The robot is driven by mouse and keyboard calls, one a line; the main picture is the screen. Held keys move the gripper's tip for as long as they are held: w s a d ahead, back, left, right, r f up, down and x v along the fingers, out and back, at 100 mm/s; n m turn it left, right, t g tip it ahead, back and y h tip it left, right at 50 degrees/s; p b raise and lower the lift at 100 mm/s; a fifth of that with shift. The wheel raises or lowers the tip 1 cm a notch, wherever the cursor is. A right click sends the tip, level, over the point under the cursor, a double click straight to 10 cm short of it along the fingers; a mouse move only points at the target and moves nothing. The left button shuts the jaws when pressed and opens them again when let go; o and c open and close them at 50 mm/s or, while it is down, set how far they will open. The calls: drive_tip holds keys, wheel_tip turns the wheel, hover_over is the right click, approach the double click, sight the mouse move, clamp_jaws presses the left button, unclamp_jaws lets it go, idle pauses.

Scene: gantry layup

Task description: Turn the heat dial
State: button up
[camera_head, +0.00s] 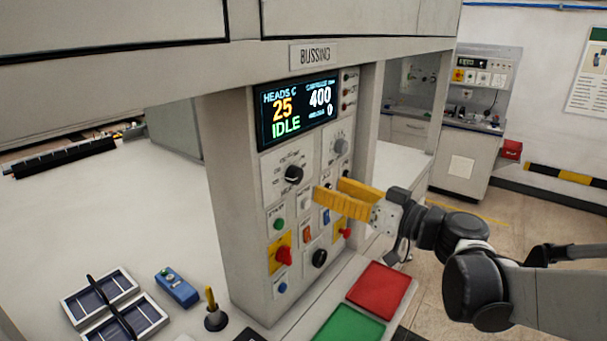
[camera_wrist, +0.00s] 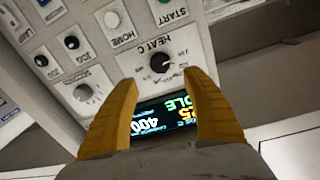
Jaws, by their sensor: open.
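The heat dial (camera_head: 293,173) is a round black knob on a pale plate on the upright grey panel, below the display. In the wrist view the heat dial (camera_wrist: 160,62) appears upside down under its "HEAT C" label, roughly between the fingertips in the picture. My gripper (camera_head: 328,190) has two yellow fingers, spread apart and empty. It is in front of the panel, to the right of the dial, and looks apart from it. The fingers also show in the wrist view (camera_wrist: 159,80). The display (camera_head: 298,108) reads 25, 400 and IDLE.
A grey knob (camera_head: 340,146) is right of the heat dial. Below are a green button (camera_head: 278,223), a red knob (camera_head: 284,256) and other switches. A red pad (camera_head: 379,291), a green pad (camera_head: 345,327) and a small joystick (camera_head: 214,316) are on the ledge.

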sight(299, 177)
drive_tip(key=x, duration=0.9)
drive_tip(key=shift+a+b, duration=0.1)
drive_tip(key=shift+b, duration=0.3)
drive_tip(key=c, duration=1.2)
